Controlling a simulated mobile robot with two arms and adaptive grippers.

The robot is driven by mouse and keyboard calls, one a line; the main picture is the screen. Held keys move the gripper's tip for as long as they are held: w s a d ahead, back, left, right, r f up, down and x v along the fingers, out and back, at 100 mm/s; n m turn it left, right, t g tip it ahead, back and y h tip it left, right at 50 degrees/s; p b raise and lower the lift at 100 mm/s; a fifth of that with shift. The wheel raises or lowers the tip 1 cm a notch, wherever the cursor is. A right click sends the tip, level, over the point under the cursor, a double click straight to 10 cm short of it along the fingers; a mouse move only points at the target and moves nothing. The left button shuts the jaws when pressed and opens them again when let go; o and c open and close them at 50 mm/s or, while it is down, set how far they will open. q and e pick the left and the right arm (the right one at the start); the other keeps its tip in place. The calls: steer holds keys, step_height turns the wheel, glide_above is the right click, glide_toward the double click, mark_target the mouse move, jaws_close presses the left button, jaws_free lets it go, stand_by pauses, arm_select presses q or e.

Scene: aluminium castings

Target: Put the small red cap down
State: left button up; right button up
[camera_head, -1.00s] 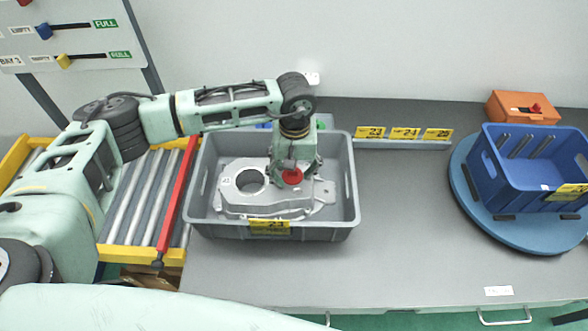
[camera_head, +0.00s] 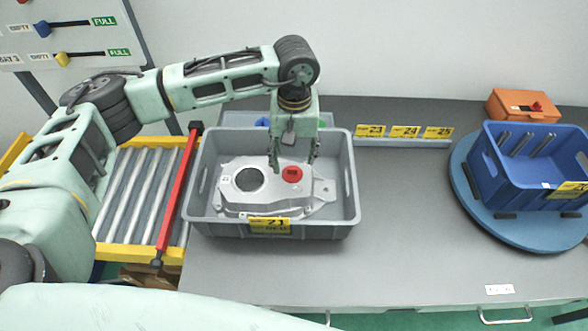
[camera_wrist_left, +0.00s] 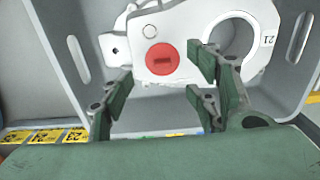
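The small red cap (camera_head: 292,174) sits on the aluminium casting (camera_head: 262,201), to the right of its large round hole. In the left wrist view the cap (camera_wrist_left: 162,59) shows its round red face with a dark slot. The casting lies in the grey crate (camera_head: 203,222). My left gripper (camera_head: 293,165) is above and behind the cap. Its fingers are spread and hold nothing; in the left wrist view the left gripper (camera_wrist_left: 158,88) has a clear gap between its fingers and stands apart from the cap. My right gripper is not in view.
A blue crate (camera_head: 540,190) with several metal rods stands on a blue round board (camera_head: 478,205) at the right. An orange box (camera_head: 510,107) is behind it. A roller conveyor with a red bar (camera_head: 178,200) is left of the grey crate. The table middle is clear.

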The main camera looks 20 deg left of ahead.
mark_target(294, 169)
arm_select(q)
step_height(294, 169, up, 7)
steer(key=b, duration=0.1)
steer(key=shift+f+b, duration=0.2)
steer(key=shift+b, duration=0.2)
steer(key=shift+w, duration=0.1)
